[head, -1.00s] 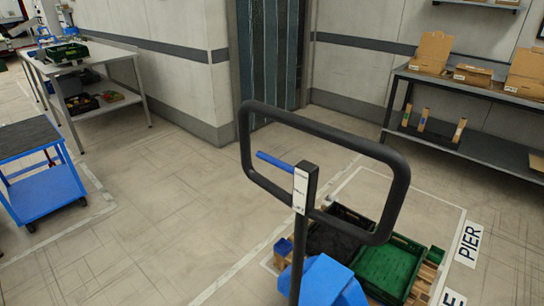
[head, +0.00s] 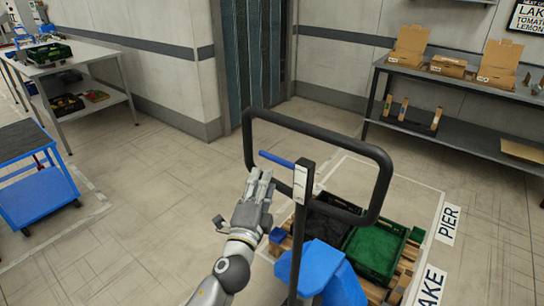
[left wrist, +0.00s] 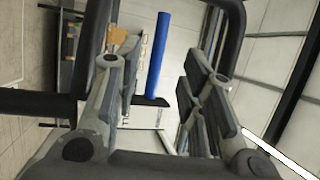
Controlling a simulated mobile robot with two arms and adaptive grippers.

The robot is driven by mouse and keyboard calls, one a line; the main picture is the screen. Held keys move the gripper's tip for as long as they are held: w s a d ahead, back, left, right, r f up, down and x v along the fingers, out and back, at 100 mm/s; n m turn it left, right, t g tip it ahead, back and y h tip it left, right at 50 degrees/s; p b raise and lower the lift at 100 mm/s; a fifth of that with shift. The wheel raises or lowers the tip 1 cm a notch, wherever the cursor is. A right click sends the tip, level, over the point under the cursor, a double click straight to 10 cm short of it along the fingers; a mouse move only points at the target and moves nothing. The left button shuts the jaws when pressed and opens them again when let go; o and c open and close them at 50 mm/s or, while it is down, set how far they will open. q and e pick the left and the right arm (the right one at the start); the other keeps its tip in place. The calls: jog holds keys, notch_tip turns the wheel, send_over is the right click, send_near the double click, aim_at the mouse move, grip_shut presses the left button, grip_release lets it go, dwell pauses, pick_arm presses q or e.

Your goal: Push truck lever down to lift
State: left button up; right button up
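The pallet truck's black loop handle (head: 318,125) stands upright in front of me on a black post. A blue lever (head: 275,158) sticks out to the left from the post inside the loop. My left gripper (head: 262,178) is just below and left of the lever, near the loop's left side. In the left wrist view the blue lever (left wrist: 158,55) shows beyond and between the two spread fingers of the left gripper (left wrist: 165,100). The fingers are open and empty. Whether they touch the lever I cannot tell. My right gripper is not in view.
The blue truck body (head: 325,270) is by a wooden pallet with a black crate (head: 318,228) and a green crate (head: 375,250). A blue cart (head: 38,190) and a table (head: 75,58) stand left. A shelf with cardboard boxes (head: 408,45) stands right.

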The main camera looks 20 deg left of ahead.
aim_at(271, 155)
pick_arm(q)
jog(key=w, duration=0.2)
jog(key=w+r+p, duration=0.1)
jog(key=w, duration=0.5)
jog(key=shift+a+r, duration=0.2)
jog(key=shift+r, duration=0.05)
jog(key=shift+w+r+p, duration=0.1)
jog(key=shift+w+p, duration=0.2)
jog(key=shift+w, duration=0.4)
grip_shut()
